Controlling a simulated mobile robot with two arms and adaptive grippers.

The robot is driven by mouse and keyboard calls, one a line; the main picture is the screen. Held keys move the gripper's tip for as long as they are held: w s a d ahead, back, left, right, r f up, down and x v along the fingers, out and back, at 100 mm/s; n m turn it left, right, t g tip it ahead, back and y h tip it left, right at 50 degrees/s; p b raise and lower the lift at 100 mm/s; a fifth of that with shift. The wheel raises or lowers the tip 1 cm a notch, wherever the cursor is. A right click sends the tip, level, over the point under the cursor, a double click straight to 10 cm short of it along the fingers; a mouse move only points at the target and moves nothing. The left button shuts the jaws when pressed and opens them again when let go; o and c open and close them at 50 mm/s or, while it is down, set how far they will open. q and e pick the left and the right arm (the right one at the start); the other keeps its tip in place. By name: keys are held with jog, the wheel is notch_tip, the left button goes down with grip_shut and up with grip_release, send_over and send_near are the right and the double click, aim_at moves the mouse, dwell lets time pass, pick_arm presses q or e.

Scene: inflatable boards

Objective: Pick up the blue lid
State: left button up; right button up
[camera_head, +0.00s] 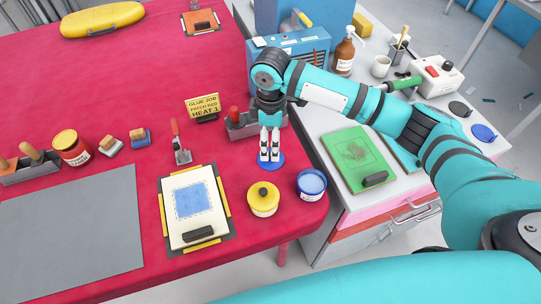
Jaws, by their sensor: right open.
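A flat blue lid (279,165) lies on the red table (110,110) near its right edge. My right gripper (269,156) points straight down directly over this lid and hides part of it. Its fingers are apart, with nothing seen held between them. I cannot tell whether the fingertips touch the lid. An open blue can (311,186) with pale contents stands just in front and to the right of the lid. Another blue round piece (483,132) lies on the white cabinet top at the right. My left gripper is not in view.
A clipboard (194,207) lies front left.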

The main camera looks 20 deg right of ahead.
jog(key=shift+f, duration=0.5)
jog(key=shift+s+f, duration=0.1)
jog(key=shift+f, duration=0.35)
notch_tip(320, 180, down, 4)
jog(key=shift+r+p, duration=0.15)
jog(key=shift+p, duration=0.4)
jog(key=shift+f, duration=0.5)
jog(key=shift+a, duration=0.1)
jog(key=shift+s, duration=0.15)
jog(key=c, duration=1.3)
grip_shut()
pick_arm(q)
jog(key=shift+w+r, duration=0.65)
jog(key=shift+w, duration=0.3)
pick_arm(e)
jog(key=shift+f, duration=0.1)
